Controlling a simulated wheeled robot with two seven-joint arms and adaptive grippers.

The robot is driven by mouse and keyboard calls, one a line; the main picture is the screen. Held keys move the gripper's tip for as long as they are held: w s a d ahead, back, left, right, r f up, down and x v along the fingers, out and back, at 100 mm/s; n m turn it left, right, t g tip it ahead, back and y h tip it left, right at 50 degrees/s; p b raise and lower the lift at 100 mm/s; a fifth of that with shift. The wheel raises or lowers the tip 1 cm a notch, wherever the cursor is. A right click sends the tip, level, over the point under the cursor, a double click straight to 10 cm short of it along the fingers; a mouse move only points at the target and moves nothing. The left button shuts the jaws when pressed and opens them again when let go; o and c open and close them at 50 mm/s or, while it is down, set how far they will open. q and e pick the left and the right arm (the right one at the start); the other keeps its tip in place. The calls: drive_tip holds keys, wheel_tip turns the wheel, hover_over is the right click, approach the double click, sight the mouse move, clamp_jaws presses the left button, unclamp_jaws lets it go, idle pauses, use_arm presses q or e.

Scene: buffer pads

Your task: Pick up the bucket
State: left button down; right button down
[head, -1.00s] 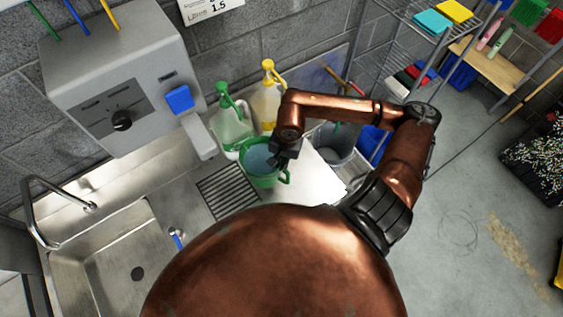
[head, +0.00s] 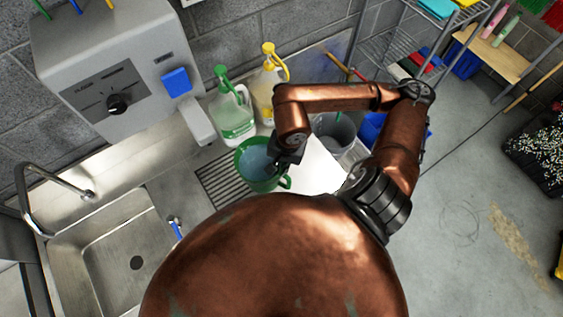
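A green bucket (head: 249,183) with bluish liquid inside is at the right end of the counter, beside the slatted drain grate. My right gripper (head: 283,160) is at the bucket's right rim, near its green handle. The gripper is dark and small here, and its fingers are partly hidden, but it appears shut on the rim, as the bucket keeps with it. The bucket is roughly upright, and its underside is hidden. My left gripper is not in view.
A green-topped jug (head: 232,115) and a yellow-topped jug (head: 265,92) stand close behind the bucket. A grey bin (head: 335,132) is to the right. A dispenser (head: 110,75) and a sink (head: 110,250) are at left. Open floor (head: 470,200) lies right.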

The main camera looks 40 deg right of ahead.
sight(246, 154)
drive_tip(key=shift+s+a+r, duration=0.45)
drive_tip(key=shift+s+a, duration=0.1)
drive_tip(key=shift+a, duration=0.05)
drive_tip(key=shift+b, duration=0.3)
drive_tip(key=w+a+f+n+b, duration=0.1)
drive_tip(key=w+f+n+b, duration=0.1)
drive_tip(key=w+n, duration=0.1)
drive_tip(key=w+a+f+n+b, duration=0.1)
drive_tip(key=w+f+n+b, duration=0.1)
drive_tip(key=w, duration=0.4)
drive_tip(key=w+f+n+b, duration=0.2)
drive_tip(key=w+n+b, duration=0.1)
drive_tip(key=w+n, duration=0.1)
drive_tip(key=shift+w+a+f+n+g+y, duration=0.2)
drive_tip(key=shift+w+a+n+g+y, duration=0.1)
drive_tip(key=shift+w+a+n+g, duration=0.1)
drive_tip(key=shift+w+a+f+n+b, duration=0.2)
drive_tip(key=shift+w+n+b, duration=0.25)
drive_tip(key=shift+w+n, duration=0.25)
drive_tip(key=shift+s, duration=0.15)
